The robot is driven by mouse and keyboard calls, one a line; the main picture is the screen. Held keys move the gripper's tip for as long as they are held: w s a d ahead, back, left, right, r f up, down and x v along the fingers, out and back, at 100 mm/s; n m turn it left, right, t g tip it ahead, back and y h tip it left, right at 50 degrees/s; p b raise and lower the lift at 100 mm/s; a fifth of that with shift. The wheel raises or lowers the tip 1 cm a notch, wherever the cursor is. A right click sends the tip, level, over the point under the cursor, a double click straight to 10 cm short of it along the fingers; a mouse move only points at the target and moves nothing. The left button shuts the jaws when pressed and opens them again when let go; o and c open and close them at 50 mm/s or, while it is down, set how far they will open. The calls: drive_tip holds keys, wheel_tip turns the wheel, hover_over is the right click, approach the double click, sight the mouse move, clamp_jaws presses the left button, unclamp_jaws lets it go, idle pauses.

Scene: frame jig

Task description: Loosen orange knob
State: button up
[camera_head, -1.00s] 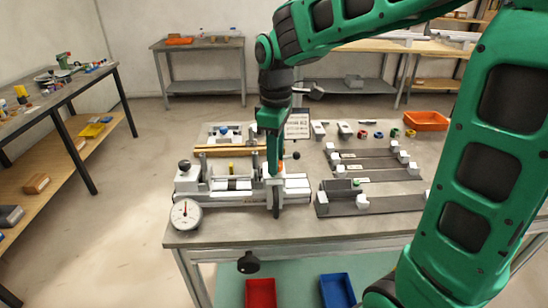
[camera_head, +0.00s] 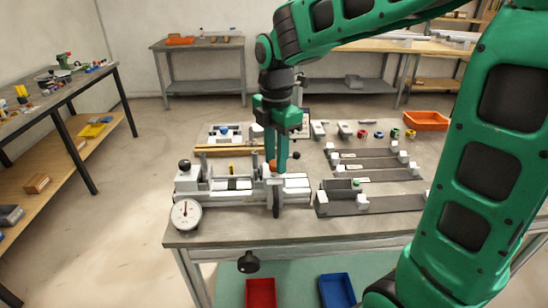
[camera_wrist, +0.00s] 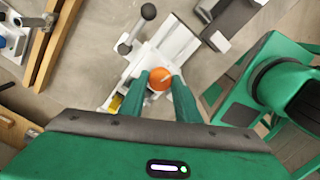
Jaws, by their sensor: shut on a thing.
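The orange knob (camera_wrist: 160,78) sits on top of the white and grey jig (camera_wrist: 175,45), and a pale pointer line shows on its face. My gripper (camera_wrist: 160,82) is shut on the knob, with one green finger on each side of it. In the head view my gripper (camera_head: 276,168) points straight down at the right part of the jig (camera_head: 298,184). There the knob (camera_head: 270,167) is mostly hidden behind the fingers.
A lever with a dark ball (camera_wrist: 148,11) stands close to the knob. Dark rails with white blocks (camera_head: 385,203) lie right of the jig. An orange bin (camera_head: 426,120) is at the back right.

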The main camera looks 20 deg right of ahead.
drive_tip(key=shift+w+d+r+n, duration=0.1)
drive_tip(key=shift+w+d+n, duration=0.05)
drive_tip(key=shift+n, duration=0.75)
drive_tip(key=o, duration=1)
drive_tip(key=shift+o, duration=0.2)
wheel_tip(320, 180, up, 11)
drive_tip(key=shift+f, duration=0.2)
